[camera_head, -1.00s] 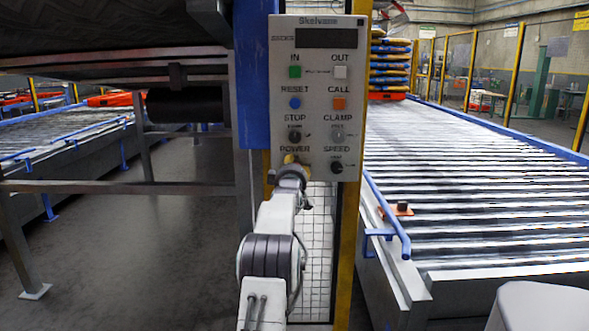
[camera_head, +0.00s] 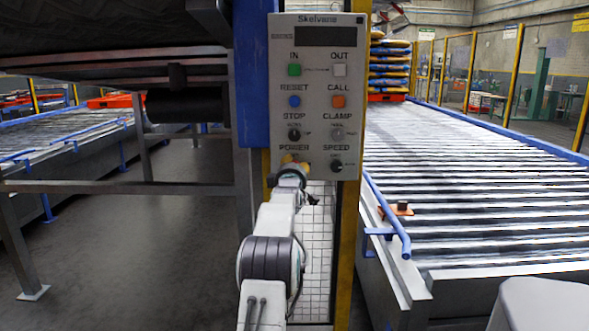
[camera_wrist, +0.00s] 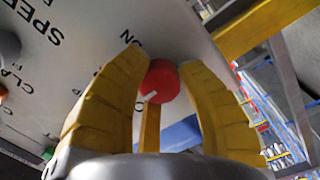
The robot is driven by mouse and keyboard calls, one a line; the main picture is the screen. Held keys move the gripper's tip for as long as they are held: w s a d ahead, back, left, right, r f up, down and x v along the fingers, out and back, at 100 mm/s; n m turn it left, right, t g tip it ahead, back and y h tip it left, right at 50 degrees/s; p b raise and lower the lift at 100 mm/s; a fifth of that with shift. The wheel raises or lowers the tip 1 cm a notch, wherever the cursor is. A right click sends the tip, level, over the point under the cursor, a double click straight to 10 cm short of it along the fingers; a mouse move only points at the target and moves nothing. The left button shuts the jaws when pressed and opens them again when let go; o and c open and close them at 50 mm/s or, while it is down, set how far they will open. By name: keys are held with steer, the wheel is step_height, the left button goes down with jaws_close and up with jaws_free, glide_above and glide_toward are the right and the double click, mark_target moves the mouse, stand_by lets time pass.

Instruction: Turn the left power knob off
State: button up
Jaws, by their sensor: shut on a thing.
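The red power knob (camera_wrist: 162,80) is on the light grey control panel (camera_head: 318,75), at the lower left under the POWER label. In the wrist view it sits between the two yellow fingers of my gripper (camera_wrist: 160,72), which is shut on it. A white mark on the knob points to the lower left of that view, away from the ON lettering. In the head view my gripper (camera_head: 291,163) covers the knob, so its setting cannot be read there.
The speed knob (camera_head: 336,165) is close on the right, and the stop knob (camera_head: 294,134) is just above. Green, white, blue and orange buttons are higher up. A yellow post (camera_head: 347,235) stands below right. A roller conveyor (camera_head: 465,190) runs along the right.

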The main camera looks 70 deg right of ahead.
steer(key=shift+w+r, duration=0.15)
steer(key=o, duration=1)
steer(key=shift+w, duration=0.1)
steer(key=shift+c, duration=0.2)
steer(key=shift+o, duration=1.2)
steer(key=v, duration=1.2)
